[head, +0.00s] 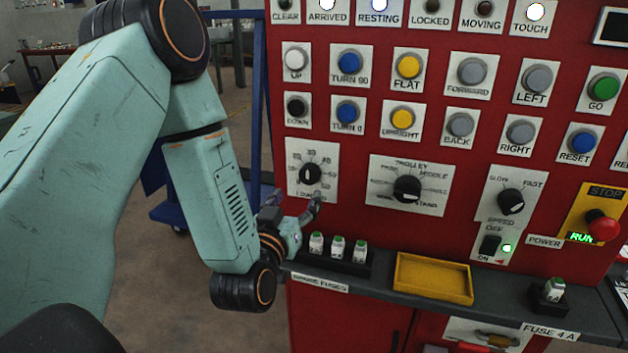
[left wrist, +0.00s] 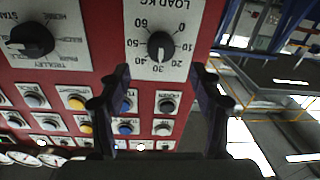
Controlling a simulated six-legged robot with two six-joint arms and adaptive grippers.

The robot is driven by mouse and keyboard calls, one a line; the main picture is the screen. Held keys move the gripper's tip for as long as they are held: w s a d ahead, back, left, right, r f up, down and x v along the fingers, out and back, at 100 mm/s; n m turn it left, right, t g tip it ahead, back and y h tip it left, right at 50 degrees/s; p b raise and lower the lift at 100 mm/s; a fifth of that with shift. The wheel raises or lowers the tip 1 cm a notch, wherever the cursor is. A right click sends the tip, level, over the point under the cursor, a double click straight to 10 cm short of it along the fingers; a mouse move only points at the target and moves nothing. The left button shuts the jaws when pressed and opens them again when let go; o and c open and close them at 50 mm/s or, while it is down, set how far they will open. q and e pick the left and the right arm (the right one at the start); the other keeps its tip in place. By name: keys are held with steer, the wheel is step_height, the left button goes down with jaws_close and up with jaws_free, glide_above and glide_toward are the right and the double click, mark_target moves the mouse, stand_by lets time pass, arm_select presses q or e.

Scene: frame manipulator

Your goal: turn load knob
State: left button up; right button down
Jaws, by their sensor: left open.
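The load knob (head: 311,173) is a black round knob on a white dial plate marked in tens, on the red panel. It also shows upside down in the left wrist view (left wrist: 160,45), near the top middle. Its white mark appears to point near 30. My left gripper (head: 293,208) is just below the dial, its two dark fingers spread. In the left wrist view the open fingers (left wrist: 160,82) stand on either side below the knob in the picture, with nothing between them. I cannot see contact with the knob. My right gripper is not in view.
The trolley knob (head: 407,188) is right of the load dial, and the speed knob (head: 510,201) further right. Several spare fuses (head: 337,246) and a yellow tray (head: 433,278) lie on the ledge below. Push buttons fill the panel above. A red stop button (head: 603,226) is far right.

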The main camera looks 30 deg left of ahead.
mark_target(308, 177)
arm_select(q)
steer(key=x, duration=0.6)
steer(key=shift+w+a, duration=0.15)
steer(key=shift+a, duration=0.05)
steer(key=shift+x, duration=0.75)
steer(key=shift+d, duration=0.1)
steer(key=c, duration=1.1)
steer(key=shift+c, duration=0.2)
steer(key=shift+m, duration=0.3)
